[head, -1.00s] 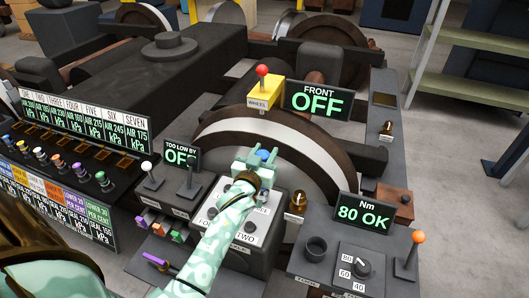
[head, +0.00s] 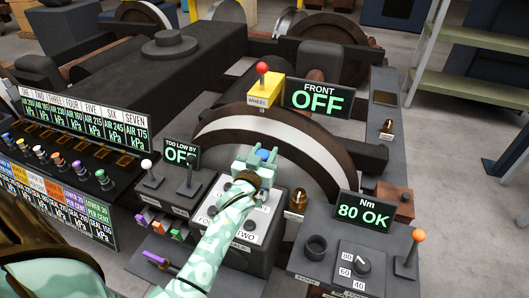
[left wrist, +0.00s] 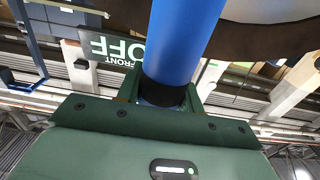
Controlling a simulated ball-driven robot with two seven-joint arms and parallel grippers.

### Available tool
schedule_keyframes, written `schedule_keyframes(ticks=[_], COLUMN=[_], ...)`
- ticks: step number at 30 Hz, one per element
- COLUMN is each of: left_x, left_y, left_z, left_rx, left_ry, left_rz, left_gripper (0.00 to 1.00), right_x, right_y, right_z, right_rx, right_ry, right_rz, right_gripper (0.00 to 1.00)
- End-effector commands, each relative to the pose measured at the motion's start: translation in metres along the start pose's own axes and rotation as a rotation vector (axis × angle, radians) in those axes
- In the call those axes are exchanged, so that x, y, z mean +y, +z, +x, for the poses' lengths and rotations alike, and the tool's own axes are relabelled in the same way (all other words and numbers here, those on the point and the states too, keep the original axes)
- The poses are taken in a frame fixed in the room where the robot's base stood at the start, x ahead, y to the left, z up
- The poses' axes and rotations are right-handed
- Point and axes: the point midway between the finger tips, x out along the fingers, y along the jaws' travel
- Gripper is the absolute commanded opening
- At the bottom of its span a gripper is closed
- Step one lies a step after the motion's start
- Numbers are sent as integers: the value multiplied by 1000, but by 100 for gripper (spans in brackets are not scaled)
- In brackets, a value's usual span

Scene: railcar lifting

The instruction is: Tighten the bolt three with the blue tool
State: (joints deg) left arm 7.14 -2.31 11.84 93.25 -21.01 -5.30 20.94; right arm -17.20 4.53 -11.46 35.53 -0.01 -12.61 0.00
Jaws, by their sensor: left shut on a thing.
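My left gripper (head: 262,156) is shut on the blue tool (head: 264,154) above the white bolt plate (head: 226,225). In the left wrist view the blue tool (left wrist: 185,40) is a thick blue cylinder with a dark band, held between the green fingers. The plate carries labels; "TWO" is readable, and "FOUR" and "THREE" are partly covered by my arm. Bolt three and the tool's working end are hidden behind my gripper and forearm, so I cannot tell whether they touch. The Nm display (head: 364,213) reads "80 OK". My right gripper is not in view.
A torque dial (head: 362,265) marked 80, 60 and 40 and an orange-knobbed lever (head: 417,237) stand at the right. A yellow wheel box (head: 263,92) with a red knob and the FRONT display (head: 318,97), reading OFF, stand behind. A row of coloured knobs (head: 57,159) lies left.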

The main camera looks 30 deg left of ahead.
Motion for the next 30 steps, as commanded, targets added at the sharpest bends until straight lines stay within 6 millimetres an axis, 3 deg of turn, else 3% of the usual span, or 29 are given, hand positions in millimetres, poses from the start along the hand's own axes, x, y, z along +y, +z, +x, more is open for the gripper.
schedule_keyframes(ticks=[30], left_x=[0], left_y=[13], left_z=[0], left_rx=[-1], left_ry=[0], left_rz=[0], left_gripper=[9], right_x=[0], right_y=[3], right_z=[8], right_rx=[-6], right_ry=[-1], right_rz=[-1], right_gripper=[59])
